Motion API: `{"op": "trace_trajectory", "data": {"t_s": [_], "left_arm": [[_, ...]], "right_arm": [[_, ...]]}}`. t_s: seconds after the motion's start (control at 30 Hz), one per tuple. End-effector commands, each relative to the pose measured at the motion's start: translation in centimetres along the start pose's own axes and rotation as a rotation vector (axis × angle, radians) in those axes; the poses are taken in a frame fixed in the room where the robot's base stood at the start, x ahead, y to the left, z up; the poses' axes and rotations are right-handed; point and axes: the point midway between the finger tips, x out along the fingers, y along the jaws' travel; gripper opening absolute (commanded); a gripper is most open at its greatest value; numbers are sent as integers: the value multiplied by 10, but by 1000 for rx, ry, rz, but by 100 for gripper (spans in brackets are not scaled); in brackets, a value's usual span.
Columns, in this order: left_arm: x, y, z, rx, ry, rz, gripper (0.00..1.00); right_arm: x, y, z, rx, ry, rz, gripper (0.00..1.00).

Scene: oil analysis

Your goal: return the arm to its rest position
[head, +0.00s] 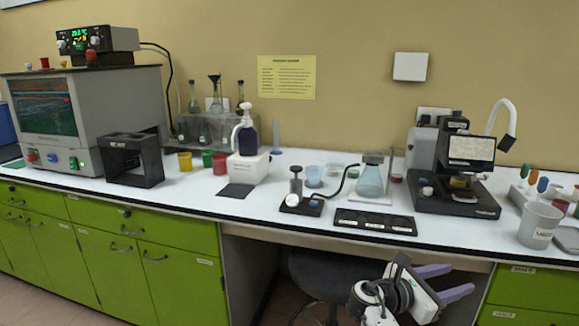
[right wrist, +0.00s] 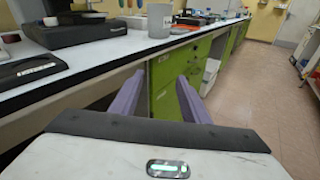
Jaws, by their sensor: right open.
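My right gripper (head: 447,281) is in front of the bench, below the white worktop's front edge, by the open knee space. Its two purple fingers point to the right in the head view and are spread apart with nothing between them. The right wrist view also shows the open fingers (right wrist: 155,97), with green drawers and floor beyond them. My left gripper is not in view.
The white worktop (head: 110,185) carries a grey oven-like instrument (head: 95,110), a pump bottle (head: 246,135), a flask (head: 371,180), a black tray (head: 375,221), a microscope-like device (head: 460,165) and a grey cup (head: 539,225). A dark stool (head: 325,270) stands beneath, left of my gripper.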

Motion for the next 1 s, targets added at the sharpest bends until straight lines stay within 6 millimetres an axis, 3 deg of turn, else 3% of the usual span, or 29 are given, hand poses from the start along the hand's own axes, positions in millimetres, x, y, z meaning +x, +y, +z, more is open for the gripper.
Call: {"op": "trace_trajectory", "data": {"t_s": [0.1,0.27,0.37,0.5,0.6,0.7,0.8,1.0], "left_arm": [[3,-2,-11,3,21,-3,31],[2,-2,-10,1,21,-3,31],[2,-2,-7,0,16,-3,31],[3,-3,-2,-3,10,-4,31],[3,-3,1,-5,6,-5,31],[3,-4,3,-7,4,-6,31],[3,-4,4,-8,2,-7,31],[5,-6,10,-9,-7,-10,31]], "right_arm": [[0,-12,-39,66,82,31,42],[-4,-32,-98,192,226,71,42],[-15,-54,-148,312,360,88,42],[-50,-102,-230,580,634,72,42],[-88,-141,-275,810,847,7,42],[-131,-180,-302,1046,1049,-106,42],[-177,-216,-310,1283,1233,-263,42],[-244,-264,-290,1657,1474,-604,42]]}}
